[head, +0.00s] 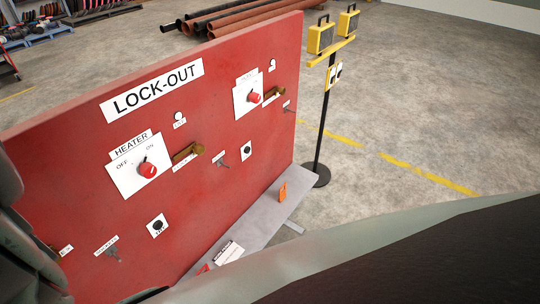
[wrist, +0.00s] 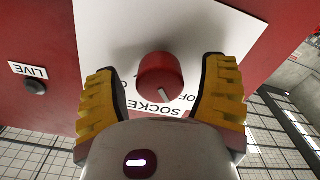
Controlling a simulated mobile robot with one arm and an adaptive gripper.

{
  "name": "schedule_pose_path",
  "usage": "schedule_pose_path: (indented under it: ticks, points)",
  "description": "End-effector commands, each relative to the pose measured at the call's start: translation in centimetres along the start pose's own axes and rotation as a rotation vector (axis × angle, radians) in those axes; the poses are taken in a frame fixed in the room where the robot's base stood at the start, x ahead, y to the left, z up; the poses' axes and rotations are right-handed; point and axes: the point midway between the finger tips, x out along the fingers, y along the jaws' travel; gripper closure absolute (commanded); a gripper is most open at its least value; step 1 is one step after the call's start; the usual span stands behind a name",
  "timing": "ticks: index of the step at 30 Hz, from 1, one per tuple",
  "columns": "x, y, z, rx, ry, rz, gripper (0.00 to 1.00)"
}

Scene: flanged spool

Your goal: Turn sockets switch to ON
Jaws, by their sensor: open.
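The sockets switch is a round red knob (wrist: 158,72) on a white plate (wrist: 125,22), its SOCKETS lettering upside down in the wrist view and partly hidden. The knob's white mark points down and slightly right, toward the partly covered "OF" lettering. My gripper (wrist: 161,68) is open, with one yellow finger on each side of the knob. Gaps show between the fingers and the knob. I cannot make out the sockets switch or my gripper in the head view.
The red LOCK-OUT board (head: 60,165) carries a HEATER knob (head: 147,169), another red knob (head: 254,97), brass hasps and small buttons. A grey shelf (head: 255,215) holds an orange tag (head: 282,192). A yellow lamp stand (head: 325,115) stands behind. A black button labelled LIVE (wrist: 35,88) is left of the plate.

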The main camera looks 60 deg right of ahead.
Motion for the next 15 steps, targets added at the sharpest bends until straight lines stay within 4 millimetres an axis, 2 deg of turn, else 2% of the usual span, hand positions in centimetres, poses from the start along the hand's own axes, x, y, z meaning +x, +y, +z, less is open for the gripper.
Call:
schedule_pose_path:
  ticks: [3,15]
  points:
    - [0.04,0.13,0.06,0.000,-0.002,0.003,0.26]
    - [-0.01,0.07,0.02,0.000,0.000,0.002,0.67]
